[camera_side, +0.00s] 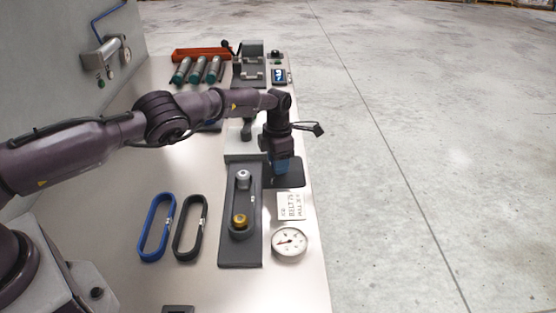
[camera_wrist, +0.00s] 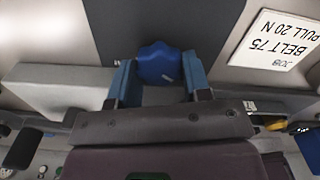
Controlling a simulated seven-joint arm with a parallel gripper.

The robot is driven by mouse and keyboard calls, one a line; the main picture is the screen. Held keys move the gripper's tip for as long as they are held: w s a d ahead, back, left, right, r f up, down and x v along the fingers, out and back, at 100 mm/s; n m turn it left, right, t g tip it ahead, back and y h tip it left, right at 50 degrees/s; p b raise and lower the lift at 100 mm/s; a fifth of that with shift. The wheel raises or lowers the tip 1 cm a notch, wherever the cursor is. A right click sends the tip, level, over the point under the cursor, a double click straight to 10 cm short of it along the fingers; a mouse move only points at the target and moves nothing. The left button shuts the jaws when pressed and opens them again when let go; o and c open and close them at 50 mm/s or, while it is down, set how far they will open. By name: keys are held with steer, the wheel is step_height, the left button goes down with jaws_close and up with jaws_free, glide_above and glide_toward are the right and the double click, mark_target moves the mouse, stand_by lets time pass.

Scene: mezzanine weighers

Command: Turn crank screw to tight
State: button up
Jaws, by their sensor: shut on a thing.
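A blue lobed knob (camera_wrist: 158,63) sits between the two blue fingers of my gripper (camera_wrist: 160,78) in the wrist view. The fingers are shut on it. In the side view my gripper (camera_side: 282,167) points down over a dark pad, right of the dark pulley plate (camera_side: 240,252), and hides the knob. The plate carries a silver-topped pulley (camera_side: 243,177) and a brass-topped pulley (camera_side: 239,222). I cannot make out the crank screw itself or how tight it is.
A job card (camera_side: 291,206) and a round dial gauge (camera_side: 289,242) lie near the table's right edge. A blue belt (camera_side: 157,228) and a black belt (camera_side: 189,227) lie left of the plate. Several grey cylinders (camera_side: 198,71) and an orange rack (camera_side: 202,54) are at the back.

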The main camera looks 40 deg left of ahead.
steer(key=m, duration=0.6)
steer(key=shift+w+m, duration=0.1)
steer(key=shift+m, duration=0.3)
steer(key=m, duration=0.6)
steer(key=shift+w+a+m, duration=0.1)
steer(key=shift+m, duration=0.2)
steer(key=m, duration=0.5)
steer(key=shift+w, duration=0.1)
steer(key=shift+m, duration=2.3)
steer(key=shift+r, duration=0.1)
steer(key=o, duration=0.6)
steer(key=shift+o, duration=0.2)
step_height(320, 180, up, 13)
